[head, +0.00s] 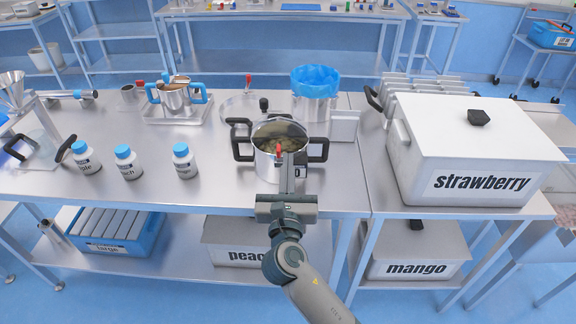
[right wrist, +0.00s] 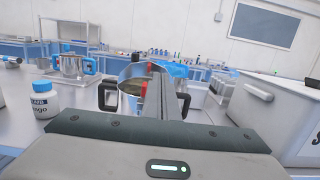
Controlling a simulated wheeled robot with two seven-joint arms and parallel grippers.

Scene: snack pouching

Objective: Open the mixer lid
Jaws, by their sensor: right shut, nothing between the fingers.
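The mixer (head: 268,168) is a steel pot with black handles on both sides, standing upright on the steel table. Its round top (head: 290,128) looks see-through or open, with brownish contents visible; I cannot tell which. In the right wrist view the mixer (right wrist: 128,92) is partly hidden behind the fingers (right wrist: 160,100). My left gripper is not in view.
Blue-capped bottles (head: 125,162) stand to the left. A blue-handled pot (head: 176,97) sits on a tray at back left. A blue-lined bin (head: 315,95) is behind the mixer. A large white strawberry box (head: 430,150) stands at right. The table front left of the mixer is clear.

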